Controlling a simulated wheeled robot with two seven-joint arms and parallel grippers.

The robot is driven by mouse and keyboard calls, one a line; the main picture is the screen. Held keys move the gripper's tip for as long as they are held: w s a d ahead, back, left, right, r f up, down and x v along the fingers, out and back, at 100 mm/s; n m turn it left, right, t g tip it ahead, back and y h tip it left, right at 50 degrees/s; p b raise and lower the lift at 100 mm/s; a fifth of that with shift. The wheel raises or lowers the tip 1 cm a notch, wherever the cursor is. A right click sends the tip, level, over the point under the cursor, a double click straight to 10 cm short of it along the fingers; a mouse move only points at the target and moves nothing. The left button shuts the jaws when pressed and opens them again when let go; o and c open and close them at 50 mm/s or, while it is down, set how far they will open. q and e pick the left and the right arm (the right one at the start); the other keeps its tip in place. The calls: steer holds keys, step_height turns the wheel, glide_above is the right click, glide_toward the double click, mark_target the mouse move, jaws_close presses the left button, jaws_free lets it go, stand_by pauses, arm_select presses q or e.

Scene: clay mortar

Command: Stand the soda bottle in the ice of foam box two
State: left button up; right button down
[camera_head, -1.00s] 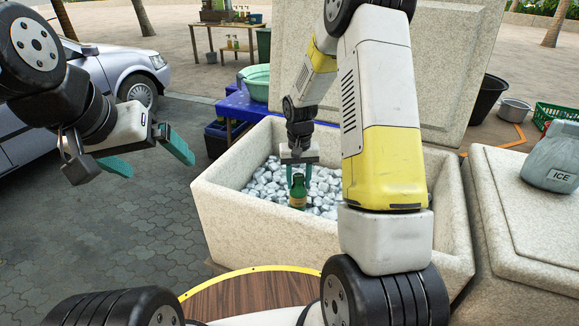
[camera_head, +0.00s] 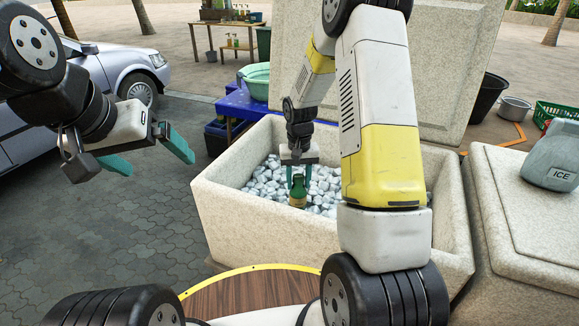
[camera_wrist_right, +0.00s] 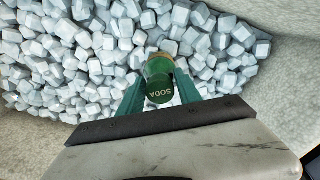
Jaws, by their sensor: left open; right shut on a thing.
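The green soda bottle (camera_head: 298,192) is upright at the ice inside the open foam box (camera_head: 270,225). My right gripper (camera_head: 299,176) is shut on the bottle's upper part from above. My left gripper (camera_head: 150,158) is open and empty, outside the box to the left, above the paving. No box number is readable.
A closed foam box (camera_head: 530,225) stands at the right with a grey ICE jug (camera_head: 553,158) on top. A large foam lid (camera_head: 440,70) stands behind the open box. A blue table (camera_head: 240,105) with a green basin (camera_head: 257,80) is behind left.

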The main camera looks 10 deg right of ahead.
steer(key=shift+f, duration=0.1)
steer(key=c, duration=0.7)
jaws_free()
steer(key=shift+c, duration=0.2)
steer(key=o, duration=0.5)
step_height(320, 180, up, 27)
stand_by(0.9)
stand_by(0.4)
